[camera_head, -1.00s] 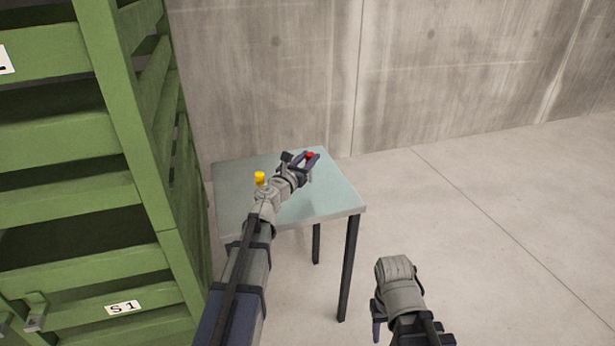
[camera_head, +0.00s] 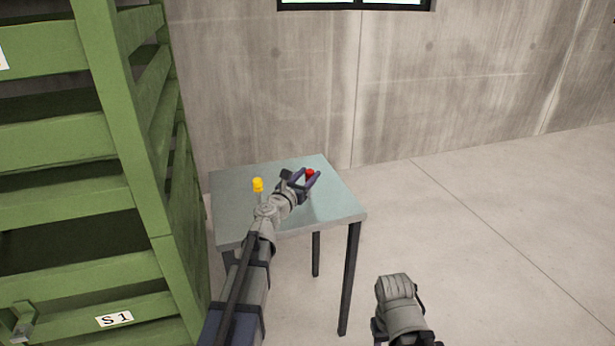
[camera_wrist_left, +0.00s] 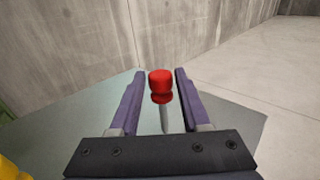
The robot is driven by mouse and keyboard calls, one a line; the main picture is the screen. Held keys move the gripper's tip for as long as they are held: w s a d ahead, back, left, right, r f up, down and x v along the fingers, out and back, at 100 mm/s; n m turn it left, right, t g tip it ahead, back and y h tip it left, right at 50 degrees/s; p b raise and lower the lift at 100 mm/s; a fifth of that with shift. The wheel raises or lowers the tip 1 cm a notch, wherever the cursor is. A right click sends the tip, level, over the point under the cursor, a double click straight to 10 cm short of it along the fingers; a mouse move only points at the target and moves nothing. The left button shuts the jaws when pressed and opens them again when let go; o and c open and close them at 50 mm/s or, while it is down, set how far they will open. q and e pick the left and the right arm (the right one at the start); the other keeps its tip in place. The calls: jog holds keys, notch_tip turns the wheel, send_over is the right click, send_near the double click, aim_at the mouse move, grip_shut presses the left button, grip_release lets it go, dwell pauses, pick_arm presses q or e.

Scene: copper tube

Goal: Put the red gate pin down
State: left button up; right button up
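The red gate pin (camera_head: 310,172) has a rounded red head and a thin grey shaft. In the left wrist view the pin (camera_wrist_left: 161,86) stands between the fingers of my left gripper (camera_wrist_left: 158,98), with a gap on each side. The gripper is open around it. In the head view my left gripper (camera_head: 308,180) is over the right part of the grey-blue table (camera_head: 335,207). My right gripper (camera_head: 382,328) is low at the bottom edge, its fingers mostly cut off.
A yellow-topped piece (camera_head: 257,184) stands on the table beside my left wrist. A green slatted crate (camera_head: 150,200) marked S1 rises close at the left. A concrete wall (camera_head: 270,90) is behind the table. Open floor (camera_head: 490,240) lies to the right.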

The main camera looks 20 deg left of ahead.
pick_arm(q)
jog(key=shift+o, duration=1.2)
jog(key=shift+r, duration=0.1)
jog(key=shift+s+r, duration=0.1)
jog(key=shift+s, duration=0.15)
jog(key=s+a, duration=0.2)
jog(key=s, duration=0.9)
jog(key=shift+s+a, duration=0.15)
jog(key=shift+s, duration=0.05)
